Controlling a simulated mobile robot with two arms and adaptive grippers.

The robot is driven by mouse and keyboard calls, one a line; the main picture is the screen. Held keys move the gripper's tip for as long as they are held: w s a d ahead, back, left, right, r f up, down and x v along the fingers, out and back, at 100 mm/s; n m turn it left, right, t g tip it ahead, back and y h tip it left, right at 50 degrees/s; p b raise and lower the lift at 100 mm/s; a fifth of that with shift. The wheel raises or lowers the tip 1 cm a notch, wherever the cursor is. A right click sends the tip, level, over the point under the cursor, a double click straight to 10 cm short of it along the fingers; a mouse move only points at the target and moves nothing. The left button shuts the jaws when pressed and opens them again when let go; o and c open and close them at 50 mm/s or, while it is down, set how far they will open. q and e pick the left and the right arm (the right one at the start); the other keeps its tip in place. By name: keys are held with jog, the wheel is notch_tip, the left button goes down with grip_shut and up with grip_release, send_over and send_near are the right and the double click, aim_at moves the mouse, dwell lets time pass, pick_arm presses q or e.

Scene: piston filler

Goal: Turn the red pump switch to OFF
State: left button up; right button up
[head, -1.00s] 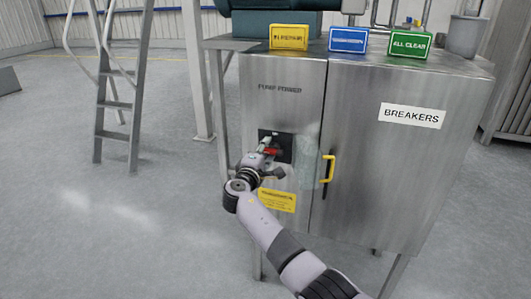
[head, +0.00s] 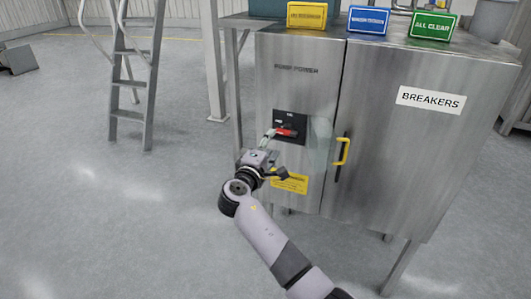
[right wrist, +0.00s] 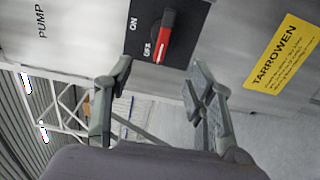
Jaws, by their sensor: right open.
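The red pump switch (head: 287,132) is a bar handle on a black plate (head: 298,120) on the cabinet's left door, under the words PUMP POWER. It lies roughly level. In the right wrist view, turned sideways, the red handle (right wrist: 166,36) lies beside the OFF label (right wrist: 149,48), with the ON label (right wrist: 133,23) farther off. My right gripper (head: 274,156) is just below and left of the switch. In the right wrist view its two fingers (right wrist: 160,82) are spread with nothing between them, apart from the handle. My left gripper is not in view.
A yellow warning label (head: 290,183) is below the switch. A yellow door handle (head: 343,152) sticks out to the right. Yellow, blue and green sign blocks (head: 433,26) stand on the cabinet top. A ladder (head: 132,85) stands at left; the floor in front is open.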

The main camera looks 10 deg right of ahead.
jog(key=shift+v, duration=2.05)
